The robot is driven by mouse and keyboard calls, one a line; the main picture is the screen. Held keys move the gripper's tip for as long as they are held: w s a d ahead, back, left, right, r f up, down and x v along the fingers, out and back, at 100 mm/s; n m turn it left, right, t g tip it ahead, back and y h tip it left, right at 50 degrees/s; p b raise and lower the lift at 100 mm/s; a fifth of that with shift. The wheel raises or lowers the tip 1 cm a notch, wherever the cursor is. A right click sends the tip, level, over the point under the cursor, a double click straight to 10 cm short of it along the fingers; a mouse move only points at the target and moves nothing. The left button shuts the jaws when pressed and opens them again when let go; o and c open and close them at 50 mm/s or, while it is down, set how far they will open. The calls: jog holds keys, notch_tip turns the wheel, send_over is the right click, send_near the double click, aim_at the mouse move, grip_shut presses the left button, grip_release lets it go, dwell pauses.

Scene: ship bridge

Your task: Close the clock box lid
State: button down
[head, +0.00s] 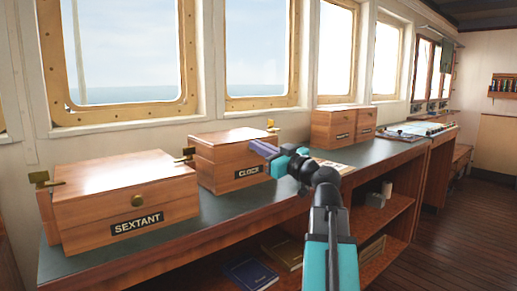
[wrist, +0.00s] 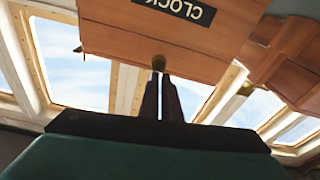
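The clock box (head: 220,160) is a reddish wooden box with a black "CLOCK" label on its front. It stands on the dark green counter top beside the sextant box. Its lid (head: 232,136) looks down on the box in the head view; I cannot tell whether a thin gap remains. My gripper (head: 257,148) is at the right part of the box's front.
The sextant box (head: 90,205) stands at the left with its lid down. Two more wooden boxes (head: 333,128) stand farther along the counter (head: 225,210). Books (head: 250,272) lie on the shelf below. Windows line the wall behind; open floor (head: 440,240) is at the right.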

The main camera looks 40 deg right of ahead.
jog(key=shift+d+f, duration=0.1)
jog(key=shift+f, duration=0.75)
notch_tip(320, 180, up, 5)
jog(key=p, duration=0.2)
jog(key=s+f+b, duration=0.3)
jog(key=s+f, duration=0.1)
jog(key=s, duration=0.5)
jog(key=shift+s+f+b, duration=0.2)
jog(key=shift+b, duration=0.15)
